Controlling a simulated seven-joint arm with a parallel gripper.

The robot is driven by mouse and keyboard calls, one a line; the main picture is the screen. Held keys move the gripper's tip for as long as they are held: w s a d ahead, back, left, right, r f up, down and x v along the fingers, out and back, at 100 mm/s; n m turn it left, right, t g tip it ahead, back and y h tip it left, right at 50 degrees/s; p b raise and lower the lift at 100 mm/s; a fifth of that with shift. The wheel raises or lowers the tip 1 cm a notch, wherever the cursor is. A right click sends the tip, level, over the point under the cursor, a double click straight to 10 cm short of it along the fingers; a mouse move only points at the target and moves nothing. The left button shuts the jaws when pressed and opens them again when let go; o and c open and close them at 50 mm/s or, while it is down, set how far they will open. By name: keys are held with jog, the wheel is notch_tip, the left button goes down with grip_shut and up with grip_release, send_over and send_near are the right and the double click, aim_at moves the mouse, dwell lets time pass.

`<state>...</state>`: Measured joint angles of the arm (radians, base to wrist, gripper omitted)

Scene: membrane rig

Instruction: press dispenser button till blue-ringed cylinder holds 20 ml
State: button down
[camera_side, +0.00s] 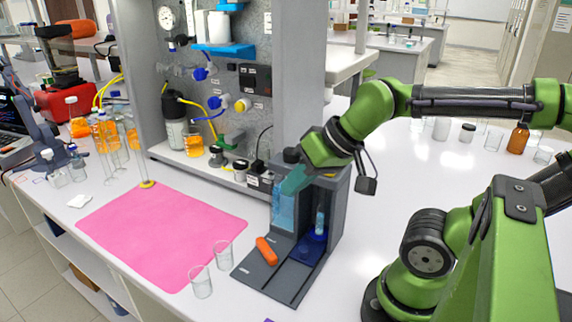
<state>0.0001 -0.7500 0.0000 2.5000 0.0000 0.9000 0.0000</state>
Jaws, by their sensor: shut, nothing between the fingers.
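The dispenser (335,208) is a grey stand with a tank of light-blue liquid (283,210) on its left side. A small clear cylinder (320,222) stands upright in its right bay over a dark-blue base. Its ring and liquid level are too small to read. My gripper (291,187) is shut and empty, with teal fingers pointing down and left at the top of the dispenser. The dispenser button cannot be made out behind my gripper, and I cannot tell whether the fingers touch it.
An orange object (266,250) lies on the dispenser's foot. Two clear beakers (201,282) stand left of it, near a pink mat (160,235). A tall yellow-based cylinder (147,183) stands at the mat's back edge. The rig panel (240,110) rises behind.

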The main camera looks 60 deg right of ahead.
jog(key=d+r+m, duration=0.1)
jog(key=d+m, duration=0.3)
jog(key=d, duration=0.1)
jog(key=d+r+m, duration=0.2)
jog(key=d+m, duration=0.2)
jog(key=d, duration=0.1)
jog(key=d+r+m+g+y, duration=0.1)
jog(key=d+m, duration=0.3)
jog(key=d, duration=0.1)
jog(key=shift+s+r, duration=0.25)
jog(key=shift+s, duration=0.05)
jog(key=r+m+y, duration=0.2)
jog(key=r, duration=0.1)
jog(key=s+r+y, duration=0.1)
jog(key=shift+a+r+m+t, duration=0.3)
jog(key=shift+a+r+m, duration=0.1)
jog(key=shift+f, duration=4.45)
jog(key=shift+f, duration=0.1)
